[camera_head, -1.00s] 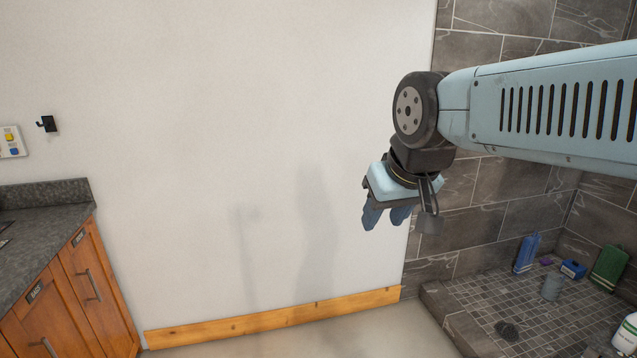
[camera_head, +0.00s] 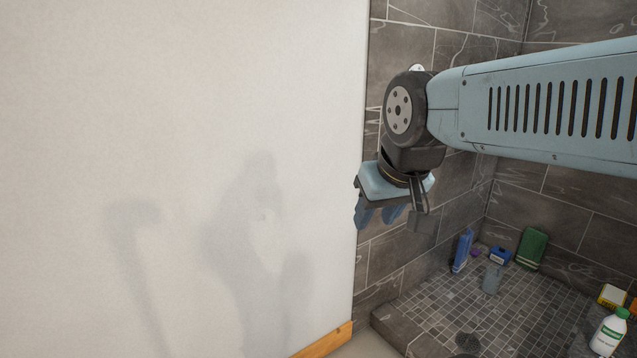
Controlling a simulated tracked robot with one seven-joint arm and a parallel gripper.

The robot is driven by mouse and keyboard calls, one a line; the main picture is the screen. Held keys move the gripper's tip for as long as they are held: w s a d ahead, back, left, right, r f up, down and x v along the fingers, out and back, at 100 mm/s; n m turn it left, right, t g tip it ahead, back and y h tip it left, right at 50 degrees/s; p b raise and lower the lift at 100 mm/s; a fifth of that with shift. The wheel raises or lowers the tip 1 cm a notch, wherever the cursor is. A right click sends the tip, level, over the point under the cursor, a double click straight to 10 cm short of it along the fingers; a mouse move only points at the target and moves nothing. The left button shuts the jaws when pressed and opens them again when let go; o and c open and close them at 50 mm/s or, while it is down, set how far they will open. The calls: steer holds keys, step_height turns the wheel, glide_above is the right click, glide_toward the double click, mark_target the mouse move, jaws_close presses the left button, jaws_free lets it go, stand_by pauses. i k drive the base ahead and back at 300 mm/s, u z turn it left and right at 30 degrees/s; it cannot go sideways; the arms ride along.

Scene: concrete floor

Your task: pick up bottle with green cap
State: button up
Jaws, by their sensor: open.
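A white bottle with a green cap (camera_head: 608,334) stands on the tiled shower floor at the lower right, with a green label on its front. My arm reaches in from the right edge.
A yellow box (camera_head: 612,297) is behind the white bottle. A raised curb edges the shower. A white wall (camera_head: 180,150) fills the left.

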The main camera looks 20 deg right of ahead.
mark_target(612, 329)
steer(key=z, duration=0.35)
steer(key=i, duration=0.85)
steer(key=z, duration=1)
steer(key=i, duration=0.65)
steer(key=z, duration=0.35)
steer(key=k, duration=0.8)
steer(key=z, duration=0.2)
steer(key=i, duration=0.8)
steer(key=u, duration=0.1)
